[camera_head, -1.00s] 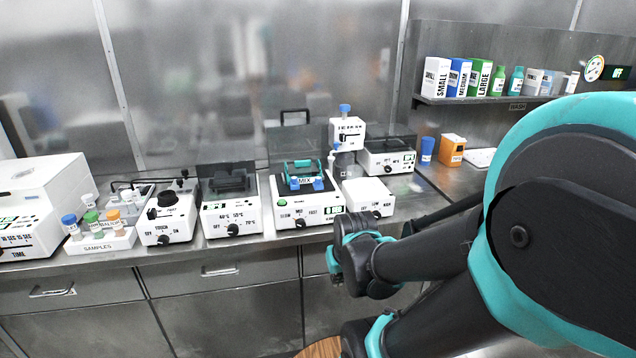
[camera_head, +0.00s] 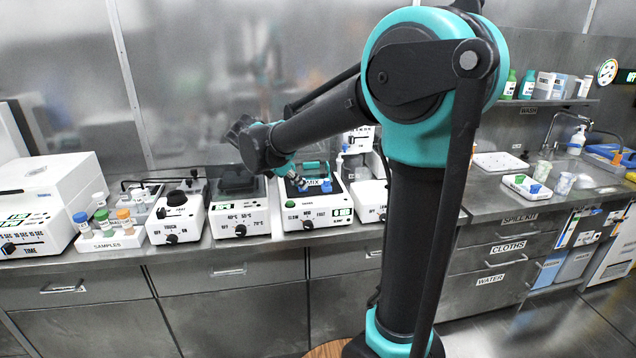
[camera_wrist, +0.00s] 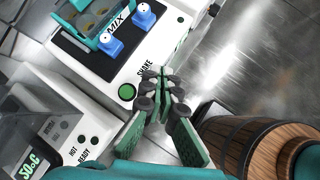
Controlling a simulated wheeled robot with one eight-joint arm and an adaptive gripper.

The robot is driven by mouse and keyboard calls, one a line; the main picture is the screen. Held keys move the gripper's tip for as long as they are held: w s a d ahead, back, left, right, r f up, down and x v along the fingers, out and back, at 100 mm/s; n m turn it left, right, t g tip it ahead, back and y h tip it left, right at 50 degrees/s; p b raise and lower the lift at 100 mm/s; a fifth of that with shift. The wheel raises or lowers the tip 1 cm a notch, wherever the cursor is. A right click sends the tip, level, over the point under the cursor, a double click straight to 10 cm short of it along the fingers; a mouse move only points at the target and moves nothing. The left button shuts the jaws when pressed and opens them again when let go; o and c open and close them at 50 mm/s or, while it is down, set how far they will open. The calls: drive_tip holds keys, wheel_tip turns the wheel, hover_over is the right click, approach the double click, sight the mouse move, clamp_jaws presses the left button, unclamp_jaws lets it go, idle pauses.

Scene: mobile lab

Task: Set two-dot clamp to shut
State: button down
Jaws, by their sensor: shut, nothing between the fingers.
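The mixer (camera_head: 310,222), a white box marked MIX, SLOW and FAST, stands on the bench. It carries a teal rack (camera_wrist: 82,12) and two blue clamps. The right one also shows in the head view (camera_head: 326,187). Their dots are too small to read, so I cannot tell which is the two-dot clamp or how each is set. My gripper (camera_wrist: 164,76) is shut and empty, near the mixer's front edge by the green button (camera_wrist: 127,92).
A heater (camera_head: 238,214) with temperature marks stands left of the mixer, and another white device (camera_head: 370,200) stands close on its right. The samples rack (camera_head: 108,240) is farther left. Bare steel bench (camera_wrist: 235,45) shows beside the mixer in the wrist view.

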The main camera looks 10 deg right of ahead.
wheel_tip(320, 180, up, 2)
drive_tip(key=w+a+n, duration=0.2)
approach(325, 186)
drive_tip(key=shift+h, duration=0.3)
drive_tip(key=f, duration=0.4)
drive_tip(key=shift+s+a+f, duration=0.15)
drive_tip(key=shift+s+a, duration=0.1)
drive_tip(key=shift+a, duration=0.1)
drive_tip(key=shift+w+d, duration=0.3)
drive_tip(key=shift+d, duration=0.25)
drive_tip(key=shift+w+d, duration=0.35)
drive_tip(key=shift+d, duration=0.15)
drive_tip(key=shift+w+d, duration=0.4)
drive_tip(key=shift+d, duration=0.2)
